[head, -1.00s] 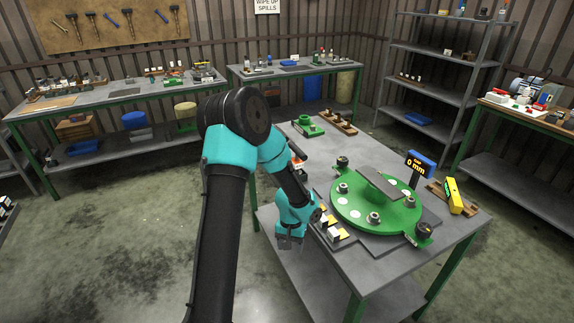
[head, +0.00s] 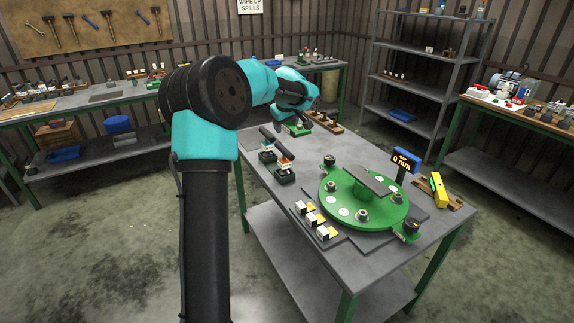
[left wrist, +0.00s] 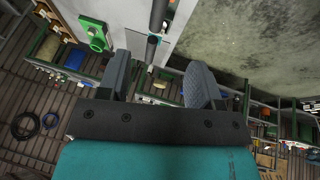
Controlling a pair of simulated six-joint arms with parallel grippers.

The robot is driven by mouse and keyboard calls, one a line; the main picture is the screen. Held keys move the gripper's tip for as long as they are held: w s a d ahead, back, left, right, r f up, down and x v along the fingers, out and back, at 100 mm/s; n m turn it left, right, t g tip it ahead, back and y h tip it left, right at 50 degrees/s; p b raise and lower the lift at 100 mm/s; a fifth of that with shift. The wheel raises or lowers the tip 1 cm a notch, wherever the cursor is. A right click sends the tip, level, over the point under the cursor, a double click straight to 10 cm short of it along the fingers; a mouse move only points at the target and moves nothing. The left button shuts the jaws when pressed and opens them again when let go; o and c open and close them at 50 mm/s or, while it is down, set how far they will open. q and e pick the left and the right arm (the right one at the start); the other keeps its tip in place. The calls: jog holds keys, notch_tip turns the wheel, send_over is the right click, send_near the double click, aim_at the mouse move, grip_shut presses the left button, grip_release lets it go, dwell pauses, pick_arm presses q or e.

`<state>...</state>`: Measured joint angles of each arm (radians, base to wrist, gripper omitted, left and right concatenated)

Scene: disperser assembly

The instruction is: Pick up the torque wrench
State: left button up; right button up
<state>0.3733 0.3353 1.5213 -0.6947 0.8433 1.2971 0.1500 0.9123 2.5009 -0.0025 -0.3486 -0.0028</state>
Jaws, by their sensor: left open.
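I cannot tell which is the torque wrench. My right gripper is not in view.
White-and-yellow blocks (head: 318,222) lie at the front. A green fixture (head: 297,130) stands near my left gripper.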

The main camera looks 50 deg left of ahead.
aim_at(284, 149)
pick_arm(q)
jog(key=x, duration=1.2)
jog(key=shift+f, duration=0.1)
jog(key=shift+a+x, duration=0.1)
jog(key=shift+x, duration=1.2)
jog(key=shift+a+x, duration=0.15)
jog(key=shift+x, duration=1.2)
grip_shut()
